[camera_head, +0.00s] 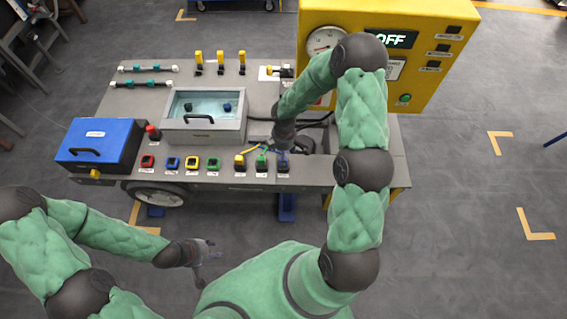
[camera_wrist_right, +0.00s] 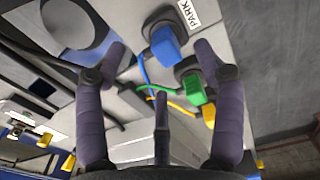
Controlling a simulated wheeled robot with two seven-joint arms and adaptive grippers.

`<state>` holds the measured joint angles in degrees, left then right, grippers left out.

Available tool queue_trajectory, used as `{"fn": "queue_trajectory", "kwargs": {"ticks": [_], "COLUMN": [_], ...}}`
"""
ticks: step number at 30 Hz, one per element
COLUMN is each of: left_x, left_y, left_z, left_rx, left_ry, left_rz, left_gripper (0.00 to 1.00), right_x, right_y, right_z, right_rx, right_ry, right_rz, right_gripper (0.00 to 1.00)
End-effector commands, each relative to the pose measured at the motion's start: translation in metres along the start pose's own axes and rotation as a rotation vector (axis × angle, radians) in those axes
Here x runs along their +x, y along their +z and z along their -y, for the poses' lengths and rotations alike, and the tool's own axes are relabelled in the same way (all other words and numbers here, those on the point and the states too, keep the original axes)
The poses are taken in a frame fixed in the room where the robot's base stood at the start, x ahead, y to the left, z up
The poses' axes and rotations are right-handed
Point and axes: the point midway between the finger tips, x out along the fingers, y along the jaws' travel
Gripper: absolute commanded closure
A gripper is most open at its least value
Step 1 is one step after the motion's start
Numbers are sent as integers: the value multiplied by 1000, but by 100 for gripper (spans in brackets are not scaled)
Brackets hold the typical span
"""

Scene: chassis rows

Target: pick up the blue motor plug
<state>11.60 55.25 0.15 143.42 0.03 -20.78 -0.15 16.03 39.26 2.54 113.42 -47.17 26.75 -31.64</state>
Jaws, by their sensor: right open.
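The blue motor plug (camera_wrist_right: 165,46) sits in a dark round holder beside a PARK label in the right wrist view, with a blue cable running from it. In the head view the blue plug (camera_head: 283,157) is at the right end of the front row, partly hidden by my right gripper (camera_head: 285,141). In the wrist view my right gripper (camera_wrist_right: 160,70) is open, its fingers spread, with the plug beyond them between the two outer fingertips. I cannot tell any contact. My left gripper (camera_head: 207,258) is open and empty, in front of the bench.
Green (camera_wrist_right: 189,88) and yellow (camera_wrist_right: 208,114) plugs stand beside the blue one, their cables close by. Red, blue, yellow and green sockets (camera_head: 192,163) line the bench front. A clear-lidded box (camera_head: 205,136), a blue box (camera_head: 98,134) and a yellow cabinet (camera_head: 440,90) reading OFF surround the space.

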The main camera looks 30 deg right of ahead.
Motion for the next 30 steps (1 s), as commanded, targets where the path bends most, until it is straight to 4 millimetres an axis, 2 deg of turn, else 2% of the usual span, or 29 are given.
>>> {"fn": "queue_trajectory", "kwargs": {"ticks": [9,13,20,23,24,27,30], "left_x": [20,22,21,21,21,21,21], "left_y": [-1,-1,-1,-1,-1,-1,-1], "left_z": [7,8,8,8,8,8,8], "left_rx": [0,0,0,0,0,0,0], "left_ry": [0,0,0,0,0,0,0], "left_rz": [0,0,0,0,0,-1,0], "left_gripper": [60,60,60,60,60,60,60], "right_x": [43,50,49,49,49,49,49], "right_y": [3,3,3,3,3,3,3], "right_z": [8,8,8,8,8,8,8], "right_rx": [0,0,1,1,1,1,1], "right_ry": [-2,-2,-1,-1,-2,-2,-2], "right_rz": [0,0,0,0,0,0,0], "right_gripper": [31,31,31,56,67,91,91]}}
